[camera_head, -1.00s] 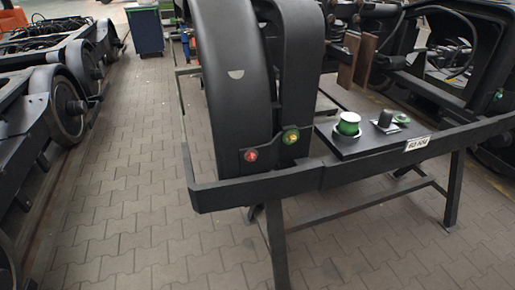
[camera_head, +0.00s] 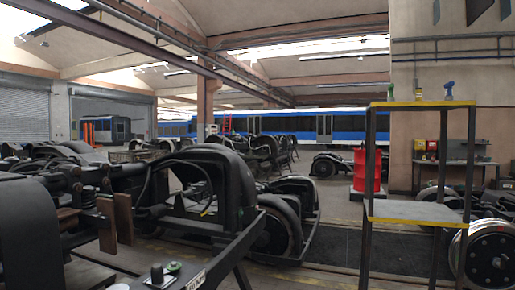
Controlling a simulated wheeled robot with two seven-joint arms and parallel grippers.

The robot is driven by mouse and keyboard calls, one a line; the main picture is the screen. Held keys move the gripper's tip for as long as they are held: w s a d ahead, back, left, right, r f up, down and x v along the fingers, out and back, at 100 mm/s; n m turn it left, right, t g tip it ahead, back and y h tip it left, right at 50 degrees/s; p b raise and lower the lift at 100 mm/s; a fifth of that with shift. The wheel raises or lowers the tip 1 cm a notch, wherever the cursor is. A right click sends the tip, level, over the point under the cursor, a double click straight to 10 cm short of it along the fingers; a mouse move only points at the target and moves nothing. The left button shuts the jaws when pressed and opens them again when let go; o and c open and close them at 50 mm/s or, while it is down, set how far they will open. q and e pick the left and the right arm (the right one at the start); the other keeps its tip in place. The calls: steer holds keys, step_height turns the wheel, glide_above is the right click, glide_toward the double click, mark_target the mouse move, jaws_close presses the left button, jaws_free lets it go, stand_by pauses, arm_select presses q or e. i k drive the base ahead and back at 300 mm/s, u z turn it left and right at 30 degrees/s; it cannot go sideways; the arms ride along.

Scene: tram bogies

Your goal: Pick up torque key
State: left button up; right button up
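I cannot make out a torque key in this view. Neither of my grippers is in view. A tall black stand with yellow-edged shelves (camera_head: 420,104) is at the right. Its top shelf, seen edge-on, carries a few small things, including a green one (camera_head: 390,91) and a blue-and-green one (camera_head: 449,88); they are too small to identify surely. The lower shelf (camera_head: 415,212) looks empty.
A black bogie frame on a stand fills the lower left, with a green-topped part (camera_head: 173,267) and a black knob (camera_head: 157,272) on its plate. A red barrel (camera_head: 367,174) and a workbench (camera_head: 455,162) stand behind the shelves. Wheels (camera_head: 492,258) are at lower right.

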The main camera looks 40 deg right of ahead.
mark_target(448, 87)
steer(key=z, duration=2.35)
steer(key=i, duration=0.75)
steer(key=u, duration=0.65)
steer(key=i, duration=1.95)
